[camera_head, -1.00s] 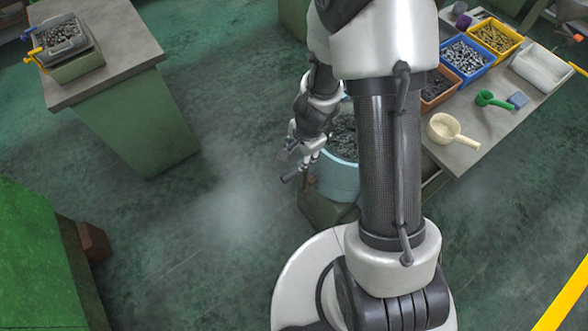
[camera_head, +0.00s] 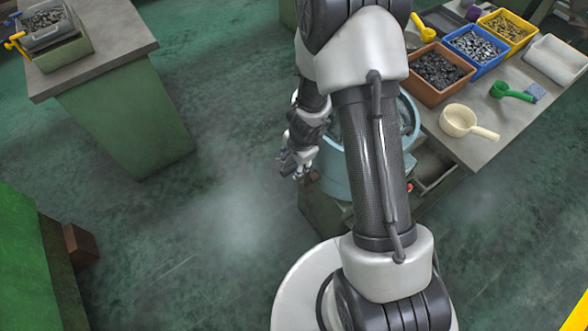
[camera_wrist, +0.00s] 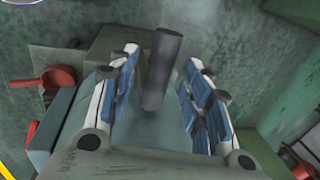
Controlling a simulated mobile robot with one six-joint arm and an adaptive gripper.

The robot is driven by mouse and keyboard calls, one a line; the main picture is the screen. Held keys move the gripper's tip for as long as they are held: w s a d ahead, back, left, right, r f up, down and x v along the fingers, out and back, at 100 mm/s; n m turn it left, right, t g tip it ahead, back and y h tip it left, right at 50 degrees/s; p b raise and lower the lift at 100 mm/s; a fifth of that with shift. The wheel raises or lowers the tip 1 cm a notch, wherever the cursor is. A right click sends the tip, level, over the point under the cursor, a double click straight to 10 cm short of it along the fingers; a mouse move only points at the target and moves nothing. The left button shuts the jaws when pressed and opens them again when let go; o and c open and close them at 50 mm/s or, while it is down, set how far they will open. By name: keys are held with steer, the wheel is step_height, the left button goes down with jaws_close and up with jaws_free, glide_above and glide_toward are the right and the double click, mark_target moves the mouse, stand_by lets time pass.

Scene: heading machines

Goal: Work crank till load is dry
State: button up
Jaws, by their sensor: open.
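The machine has a light blue drum (camera_head: 338,178) on a green base, mostly behind my arm in the head view. Dark pieces inside it are only partly visible; I cannot tell whether they are wet or dry. My gripper (camera_head: 292,172) is at the drum's left side. In the wrist view, my gripper (camera_wrist: 160,58) is open, with its blue-padded fingers on either side of a dark grey cylindrical crank handle (camera_wrist: 163,72). Gaps show on both sides of the handle. A light blue surface (camera_wrist: 170,130) lies below it. In the head view the handle is hidden.
On the right, a bench (camera_head: 455,140) holds a brown bin (camera_head: 438,72), blue bin (camera_head: 474,50), yellow bin (camera_head: 508,30), white tray (camera_head: 556,60), cream scoop (camera_head: 460,121) and green scoop (camera_head: 508,91). A green cabinet (camera_head: 125,125) stands left. Floor left of the machine is clear.

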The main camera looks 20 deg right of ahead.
steer(key=shift+w+f+b, duration=0.2)
steer(key=shift+f+b, duration=0.2)
steer(key=shift+f, duration=0.45)
steer(key=shift+c, duration=0.5)
jaws_close()
